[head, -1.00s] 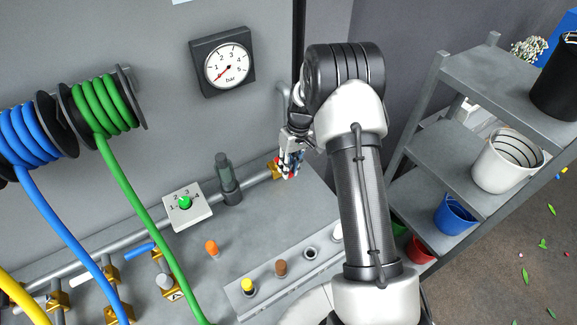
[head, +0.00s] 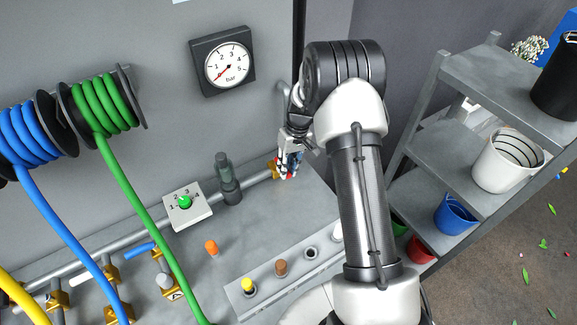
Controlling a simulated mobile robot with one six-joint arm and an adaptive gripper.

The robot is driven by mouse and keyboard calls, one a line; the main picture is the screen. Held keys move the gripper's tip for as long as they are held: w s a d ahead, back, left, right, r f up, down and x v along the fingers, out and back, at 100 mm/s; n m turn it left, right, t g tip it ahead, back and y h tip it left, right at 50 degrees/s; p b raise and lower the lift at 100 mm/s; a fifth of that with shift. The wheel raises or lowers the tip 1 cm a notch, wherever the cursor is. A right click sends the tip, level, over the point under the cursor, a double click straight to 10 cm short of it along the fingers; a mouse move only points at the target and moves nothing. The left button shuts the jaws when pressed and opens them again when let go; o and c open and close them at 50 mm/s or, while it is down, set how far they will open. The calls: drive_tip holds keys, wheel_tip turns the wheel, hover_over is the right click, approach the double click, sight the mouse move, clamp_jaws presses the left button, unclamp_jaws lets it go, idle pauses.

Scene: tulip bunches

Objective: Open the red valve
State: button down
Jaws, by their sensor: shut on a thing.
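The red valve shows only as a bit of red (head: 289,177) at my fingertips, beside a brass fitting (head: 275,169) on the grey pipe at the back of the bench. My gripper (head: 288,168) is shut on the red valve handle and hides most of it. I cannot tell the angle of the handle. A round pressure gauge (head: 228,66) marked in bar hangs on the wall, its red needle at the low end of the scale.
A dial with a green knob (head: 184,203) and a dark cylinder (head: 228,182) stand left of my gripper. A green hose (head: 140,220) and a blue hose (head: 65,230) hang from reels. A rack with colored plugs (head: 282,268) lies in front. Shelves with buckets (head: 503,162) stand right.

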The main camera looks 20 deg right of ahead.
drive_tip(key=shift+w+a+r+m+t+h+p, duration=0.1)
drive_tip(key=shift+w+a+m+t+h+p, duration=0.3)
drive_tip(key=shift+w+a+m+p, duration=1.6)
drive_tip(key=shift+s+a+f+m+t+h+b, duration=0.1)
drive_tip(key=shift+s+a+m+t+h+b, duration=0.4)
drive_tip(key=shift+m, duration=3.25)
drive_tip(key=shift+w+a+r+m+t+p, duration=0.1)
drive_tip(key=shift+w+a+m+t+p, duration=0.3)
drive_tip(key=shift+w+a+m+p, duration=1.65)
drive_tip(key=shift+s+d+m+b, duration=0.65)
drive_tip(key=shift+s+m+b, duration=0.25)
drive_tip(key=shift+b, duration=0.2)
drive_tip(key=c, duration=1.5)
unclamp_jaws()
drive_tip(key=shift+s, duration=0.1)
drive_tip(key=v, duration=1.2)
